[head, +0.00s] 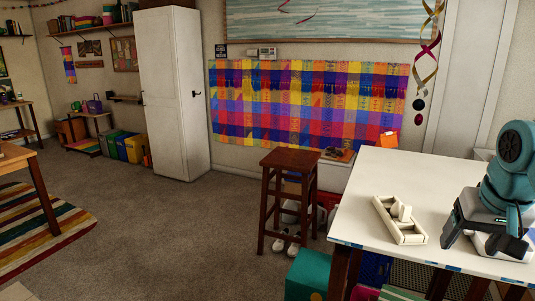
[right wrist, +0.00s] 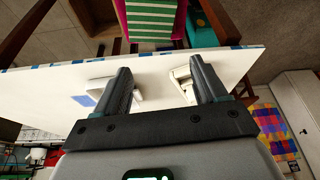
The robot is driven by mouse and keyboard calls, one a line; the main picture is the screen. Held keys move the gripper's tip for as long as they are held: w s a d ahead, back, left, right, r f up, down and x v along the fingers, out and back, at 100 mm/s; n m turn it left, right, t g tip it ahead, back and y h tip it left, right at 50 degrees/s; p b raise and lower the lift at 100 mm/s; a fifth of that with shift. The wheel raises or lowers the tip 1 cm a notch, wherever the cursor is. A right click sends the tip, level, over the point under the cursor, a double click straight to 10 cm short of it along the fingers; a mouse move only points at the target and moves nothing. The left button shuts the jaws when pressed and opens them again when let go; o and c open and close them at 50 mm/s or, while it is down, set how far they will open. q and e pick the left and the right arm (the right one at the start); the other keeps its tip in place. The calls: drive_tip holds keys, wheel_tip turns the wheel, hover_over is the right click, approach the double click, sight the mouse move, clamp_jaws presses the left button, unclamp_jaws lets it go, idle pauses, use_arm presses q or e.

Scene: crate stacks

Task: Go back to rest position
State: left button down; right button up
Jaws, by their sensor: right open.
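My right gripper (head: 482,238) hangs over the right part of a white table (head: 385,172) in the head view. In the right wrist view its two dark fingers (right wrist: 158,72) are spread wide with nothing held between them. A cream, narrow tray-like piece (head: 382,213) with an upright part lies on the table to the left of the gripper, apart from it. In the right wrist view a pale object (right wrist: 180,74) shows beside one finger and another pale object (right wrist: 98,84) is partly hidden by the other. My left gripper is in neither view.
A dark wooden stool (head: 290,160) stands left of the table. A teal box (head: 306,273) and other boxes sit by the table's front legs. A tall white cabinet (head: 172,95) stands against the back wall. The carpet (head: 165,230) between is clear.

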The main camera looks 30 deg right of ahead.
drive_tip(key=w+a+f+n+y+p, duration=0.2)
drive_tip(key=w+a+f+n, duration=0.15)
drive_tip(key=w+f, duration=0.85)
drive_tip(key=w+a+f+n+y+p, duration=0.1)
drive_tip(key=w+a+f, duration=0.2)
drive_tip(key=a+f, duration=0.45)
drive_tip(key=w+a+f+n+y+p, duration=0.1)
drive_tip(key=w+a+f+p, duration=0.15)
drive_tip(key=a+f, duration=0.45)
drive_tip(key=s+a+f+g+y+p, duration=0.1)
drive_tip(key=s+a+f+y, duration=0.15)
drive_tip(key=a+f, duration=0.7)
drive_tip(key=s+a+f+p, duration=0.1)
drive_tip(key=s+a+f, duration=0.3)
drive_tip(key=s, duration=0.3)
drive_tip(key=s+a+f+n+g+p, duration=0.1)
drive_tip(key=s+a+f, duration=0.3)
drive_tip(key=s+a, duration=0.3)
drive_tip(key=shift+s+a+g, duration=0.2)
drive_tip(key=shift+s+g, duration=0.1)
drive_tip(key=shift+s, duration=0.05)
drive_tip(key=c, duration=0.5)
drive_tip(key=shift+d, duration=0.1)
drive_tip(key=shift+c, duration=0.3)
